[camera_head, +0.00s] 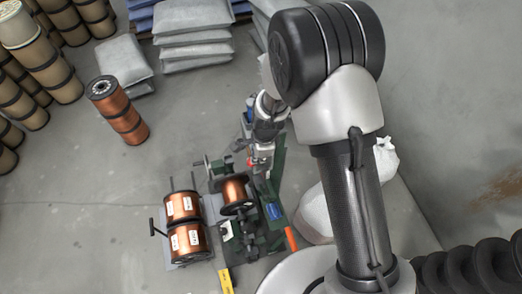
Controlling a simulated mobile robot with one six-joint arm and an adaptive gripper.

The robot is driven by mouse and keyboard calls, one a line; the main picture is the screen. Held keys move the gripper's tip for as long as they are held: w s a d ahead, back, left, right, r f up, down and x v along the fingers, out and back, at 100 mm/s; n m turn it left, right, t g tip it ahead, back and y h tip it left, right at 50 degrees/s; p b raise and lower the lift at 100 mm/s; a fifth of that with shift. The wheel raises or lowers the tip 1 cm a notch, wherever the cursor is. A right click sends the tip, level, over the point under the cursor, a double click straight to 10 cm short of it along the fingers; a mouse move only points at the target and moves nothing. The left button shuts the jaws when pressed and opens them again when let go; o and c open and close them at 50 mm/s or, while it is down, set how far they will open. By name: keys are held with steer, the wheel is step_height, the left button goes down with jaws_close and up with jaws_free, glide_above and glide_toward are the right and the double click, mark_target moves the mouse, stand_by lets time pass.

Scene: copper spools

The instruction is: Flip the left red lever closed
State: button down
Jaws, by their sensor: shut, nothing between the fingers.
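A green winding machine (276,170) stands on the floor, with a copper spool (234,190) mounted on it. A small red part (262,149) shows at its upper end, close to my gripper; I cannot tell whether it is the left red lever or which way it is turned. An orange-red bar (291,239) slants at the machine's lower right side. My gripper (254,160) is small in the view, below my wrist at the machine's upper end. It is shut and holds nothing. My arm hides part of that area, and contact with the red part cannot be made out.
Two labelled copper spools (186,240) sit on a stand left of the machine. A taller copper spool stack (118,110) stands on open floor. Grey sacks (192,32) are piled behind. A white bag (314,213) lies right of the machine. A yellow piece (226,281) is in front.

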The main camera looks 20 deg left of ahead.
steer(key=s+a+f+p, duration=0.1)
steer(key=s+a+f, duration=0.2)
steer(key=a, duration=0.3)
steer(key=shift+s+f, duration=0.35)
steer(key=shift+f, duration=0.35)
